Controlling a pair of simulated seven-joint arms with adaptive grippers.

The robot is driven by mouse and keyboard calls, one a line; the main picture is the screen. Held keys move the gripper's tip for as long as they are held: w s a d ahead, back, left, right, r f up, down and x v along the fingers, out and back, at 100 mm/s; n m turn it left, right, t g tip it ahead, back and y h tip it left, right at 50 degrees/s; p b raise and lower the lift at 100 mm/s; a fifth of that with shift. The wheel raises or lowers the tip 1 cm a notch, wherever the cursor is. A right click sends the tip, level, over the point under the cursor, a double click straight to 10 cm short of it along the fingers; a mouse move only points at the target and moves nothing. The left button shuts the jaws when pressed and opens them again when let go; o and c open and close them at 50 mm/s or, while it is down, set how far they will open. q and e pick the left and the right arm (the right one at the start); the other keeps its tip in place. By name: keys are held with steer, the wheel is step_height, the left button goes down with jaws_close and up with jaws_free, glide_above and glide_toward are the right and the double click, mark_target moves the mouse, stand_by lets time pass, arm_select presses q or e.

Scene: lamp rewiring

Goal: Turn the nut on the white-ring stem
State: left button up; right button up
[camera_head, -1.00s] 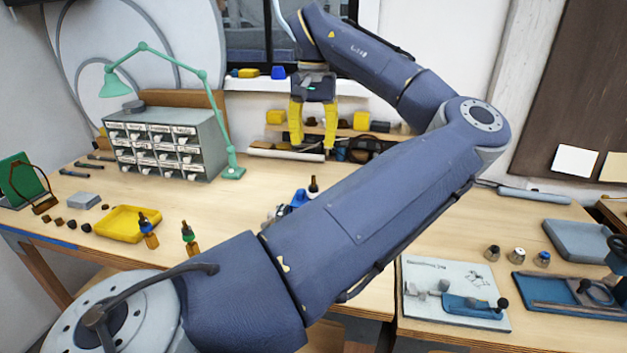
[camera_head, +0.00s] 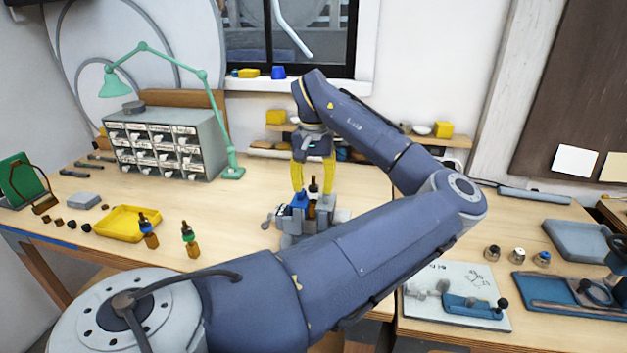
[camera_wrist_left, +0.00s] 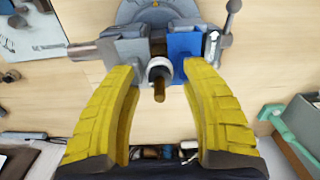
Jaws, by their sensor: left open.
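The white-ring stem stands in the vise (camera_head: 292,222) on the bench. In the left wrist view its white ring (camera_wrist_left: 159,66) and brass-coloured shaft (camera_wrist_left: 159,92) show between the grey and blue vise jaws (camera_wrist_left: 184,50). In the head view only its dark top and brown part show; I cannot make out the nut apart from the ring. My left gripper (camera_head: 313,186) points down over the vise, open, with its yellow fingers on either side of the stem and apart from it. It also shows in the left wrist view (camera_wrist_left: 160,80). My right gripper is not in view.
A blue-ringed stem (camera_head: 148,232) and a green-ringed stem (camera_head: 189,240) stand left of the vise, near a yellow tray (camera_head: 127,224). A drawer cabinet (camera_head: 160,147) and green lamp (camera_head: 205,120) stand behind. My left arm hides part of the vise and bench.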

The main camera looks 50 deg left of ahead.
arm_select(q)
steer(key=shift+c, duration=0.3)
jaws_close()
stand_by(0.3)
